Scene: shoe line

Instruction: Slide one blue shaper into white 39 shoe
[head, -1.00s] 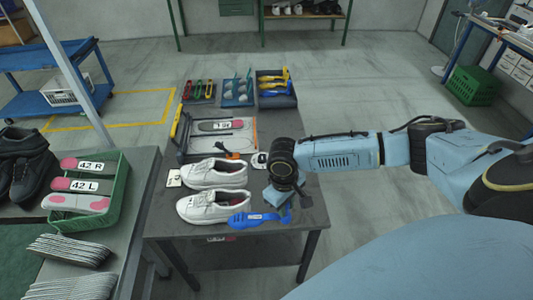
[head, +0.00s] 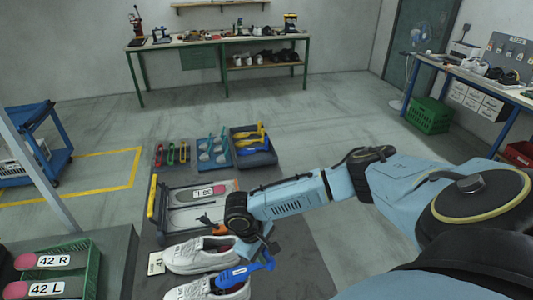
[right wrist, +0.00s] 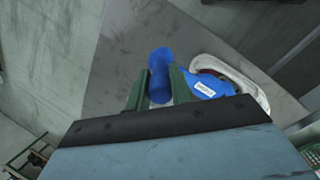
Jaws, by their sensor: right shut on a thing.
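Two white lace-up shoes stand side by side on the dark table, a far one (head: 190,257) and a near one (head: 190,291), cut by the bottom edge. A small card (head: 155,263) lies left of them; its number is unreadable. My right gripper (head: 266,253) is shut on the blue shaper (head: 238,273), held by its right end. The shaper's front end overlaps the near shoe's opening; I cannot tell how deep it is. The right wrist view shows the shaper (right wrist: 160,60) between the fingers (right wrist: 160,90) and the white shoe (right wrist: 240,75) beyond. My left gripper is out of view.
A tray with an insole (head: 207,191) lies behind the shoes. Bins of red and green tools (head: 171,153), light-blue items (head: 212,151) and yellow-handled shapers (head: 254,148) stand at the back. A green crate (head: 80,272) with 42 insoles is at left. The table's right side is bare.

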